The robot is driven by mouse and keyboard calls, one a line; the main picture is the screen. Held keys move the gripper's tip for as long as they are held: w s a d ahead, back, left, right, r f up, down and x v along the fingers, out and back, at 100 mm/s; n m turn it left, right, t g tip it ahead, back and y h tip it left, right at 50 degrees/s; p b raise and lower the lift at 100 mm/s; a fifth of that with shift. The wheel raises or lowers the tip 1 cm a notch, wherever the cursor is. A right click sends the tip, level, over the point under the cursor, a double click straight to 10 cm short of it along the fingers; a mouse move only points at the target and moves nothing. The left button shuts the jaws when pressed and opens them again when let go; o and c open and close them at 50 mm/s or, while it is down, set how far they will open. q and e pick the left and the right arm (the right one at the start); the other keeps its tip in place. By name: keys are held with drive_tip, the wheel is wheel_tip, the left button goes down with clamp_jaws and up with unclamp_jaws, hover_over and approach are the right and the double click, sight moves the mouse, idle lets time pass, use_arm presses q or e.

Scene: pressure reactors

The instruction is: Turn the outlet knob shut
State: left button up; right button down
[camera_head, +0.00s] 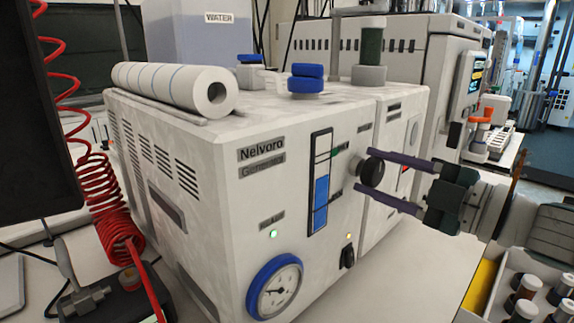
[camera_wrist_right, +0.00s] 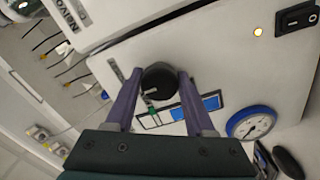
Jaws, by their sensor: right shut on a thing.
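The round black knob (camera_head: 371,172) sticks out from the front of the white Nelvoro generator (camera_head: 232,205), to the right of the blue level gauge. Labels near it are too blurred to read. My right gripper (camera_head: 362,170) comes in from the right, with one purple finger above the knob and one below. In the right wrist view, the knob (camera_wrist_right: 159,80) sits between the two fingertips (camera_wrist_right: 161,75), which are shut on it. My left gripper does not show in either view.
A blue-rimmed pressure gauge (camera_head: 274,286) and a black switch (camera_head: 347,256) sit lower on the generator front. A paper roll (camera_head: 175,87) and blue cap (camera_head: 306,78) are on top. A coiled red hose (camera_head: 103,190) hangs at left; a vial rack (camera_head: 523,290) is lower right.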

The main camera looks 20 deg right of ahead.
idle(0.4)
drive_tip(key=shift+c, duration=1.3)
unclamp_jaws()
drive_tip(key=shift+s, duration=0.1)
drive_tip(key=v, duration=0.9)
drive_tip(key=shift+s+d, duration=0.2)
drive_tip(key=shift+s, duration=0.15)
